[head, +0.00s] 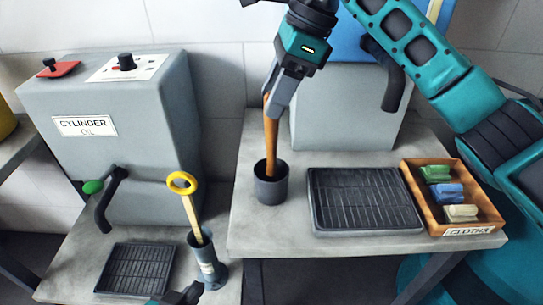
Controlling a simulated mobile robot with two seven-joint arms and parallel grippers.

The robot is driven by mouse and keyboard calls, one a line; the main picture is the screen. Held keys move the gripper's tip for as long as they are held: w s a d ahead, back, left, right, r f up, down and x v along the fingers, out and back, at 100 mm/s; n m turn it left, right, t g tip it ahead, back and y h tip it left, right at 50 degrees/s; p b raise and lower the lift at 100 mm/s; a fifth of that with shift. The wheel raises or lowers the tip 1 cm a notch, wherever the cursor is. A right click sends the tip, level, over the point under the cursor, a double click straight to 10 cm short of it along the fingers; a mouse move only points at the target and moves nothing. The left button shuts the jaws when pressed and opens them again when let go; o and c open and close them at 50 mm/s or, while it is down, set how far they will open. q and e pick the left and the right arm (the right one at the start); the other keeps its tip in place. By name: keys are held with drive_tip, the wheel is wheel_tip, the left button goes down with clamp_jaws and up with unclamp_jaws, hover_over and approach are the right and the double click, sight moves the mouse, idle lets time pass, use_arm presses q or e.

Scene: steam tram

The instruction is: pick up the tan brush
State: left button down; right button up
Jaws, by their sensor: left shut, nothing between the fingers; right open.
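The tan brush (271,138) stands upright, slightly tilted, in a dark grey cup (270,190) on the right-hand table; only its long handle shows, and its lower end is hidden in the cup. My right gripper (274,105) comes down from above with its fingers at the top of the handle. It is open; I cannot tell whether the handle is touched. My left gripper (192,292) is at the bottom edge, mostly out of view, shut and empty, close to the base of a grey holder.
The grey holder (206,262) on the lower left table holds a yellow ring-handled tool (190,208). A black ribbed tray (363,199) and a wooden cloth box (410,178) stand right of the cup. A grey cylinder oil tank (120,170) with a black spout stands at left.

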hover_over(272, 150)
wheel_tip(272, 150, down, 5)
drive_tip(key=shift+w+a+r, duration=0.15)
drive_tip(key=shift+w+a, duration=0.25)
drive_tip(key=shift+w, duration=0.05)
drive_tip(key=shift+c, duration=0.5)
clamp_jaws()
